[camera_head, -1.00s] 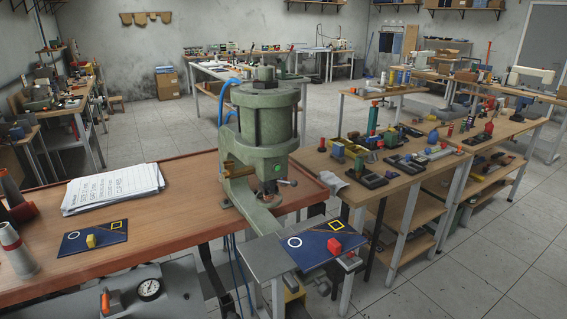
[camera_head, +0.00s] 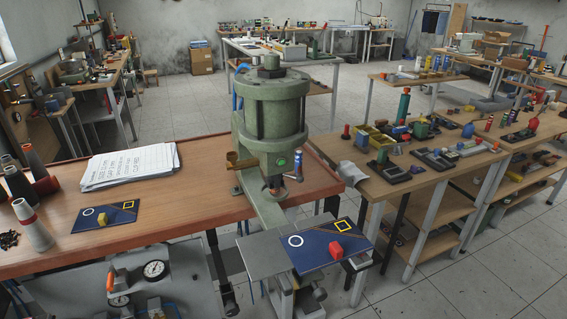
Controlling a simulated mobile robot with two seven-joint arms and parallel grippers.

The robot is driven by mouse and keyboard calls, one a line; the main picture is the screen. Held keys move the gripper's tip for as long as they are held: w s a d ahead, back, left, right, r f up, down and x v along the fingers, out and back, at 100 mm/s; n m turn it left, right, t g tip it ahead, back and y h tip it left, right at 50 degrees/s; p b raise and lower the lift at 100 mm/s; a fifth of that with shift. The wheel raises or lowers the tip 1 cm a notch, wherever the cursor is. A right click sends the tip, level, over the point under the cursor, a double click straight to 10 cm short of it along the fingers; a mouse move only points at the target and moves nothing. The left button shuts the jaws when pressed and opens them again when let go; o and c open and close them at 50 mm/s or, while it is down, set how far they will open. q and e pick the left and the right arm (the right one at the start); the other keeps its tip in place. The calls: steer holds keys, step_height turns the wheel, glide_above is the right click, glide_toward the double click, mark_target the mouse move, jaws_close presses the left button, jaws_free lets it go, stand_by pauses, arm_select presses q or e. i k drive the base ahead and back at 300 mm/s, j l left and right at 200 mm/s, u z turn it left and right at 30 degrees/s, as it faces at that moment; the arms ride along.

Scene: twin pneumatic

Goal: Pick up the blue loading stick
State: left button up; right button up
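I cannot make out a blue loading stick with certainty. The green pneumatic press (camera_head: 272,125) stands at the bench's right end. Beside it a dark blue board (camera_head: 312,262) carries a red block (camera_head: 336,249), a white ring mark and a yellow square outline. A similar board (camera_head: 82,225) with a yellow block (camera_head: 102,219) lies on the left part of the bench. Neither of my grippers is in view.
The wooden bench (camera_head: 200,210) holds papers (camera_head: 130,165) and grey cones (camera_head: 33,225). A grey panel with gauges (camera_head: 155,269) is below its front edge. The right bench (camera_head: 385,180) is crowded with small parts. Open floor (camera_head: 480,280) lies at the lower right.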

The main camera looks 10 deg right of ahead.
mark_target(299, 154)
steer(key=i+l+u, duration=0.2)
steer(key=l, duration=0.7)
steer(key=l+u, duration=0.25)
steer(key=l, duration=0.7)
steer(key=i+l, duration=0.1)
steer(key=l, duration=1.75)
steer(key=i+l+u, duration=0.1)
steer(key=l, duration=1.7)
